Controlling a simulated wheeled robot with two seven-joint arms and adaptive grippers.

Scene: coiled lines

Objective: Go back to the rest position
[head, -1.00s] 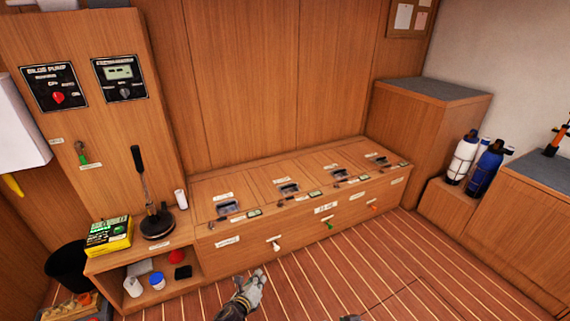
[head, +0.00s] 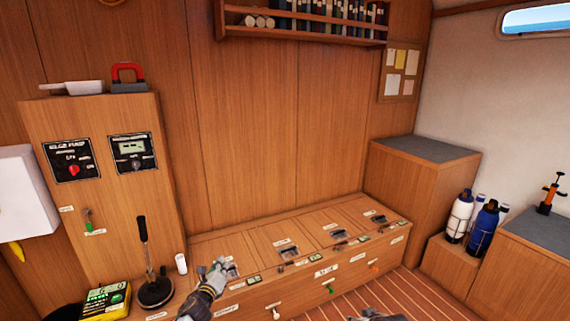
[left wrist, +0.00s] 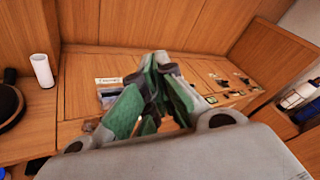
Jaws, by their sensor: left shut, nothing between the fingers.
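My left gripper (head: 220,270) is in front of the left end of the wooden locker bench (head: 300,222) in the head view. In the left wrist view its green-padded fingers (left wrist: 155,65) come together at the tips with nothing between them. It covers part of the leftmost lid's latch. The latch and its label show partly behind the fingers in the left wrist view (left wrist: 108,92). At the bottom edge of the head view a small part of what looks like my right arm (head: 372,314) shows; its fingers cannot be made out.
A black hand pump with an upright lever (head: 155,290) and a white cylinder (head: 181,263) stand left of the gripper. A yellow-green box (head: 104,300) is at the lower left. Blue and white bottles (head: 484,226) stand at the right. Striped floor (head: 420,295) is clear in front.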

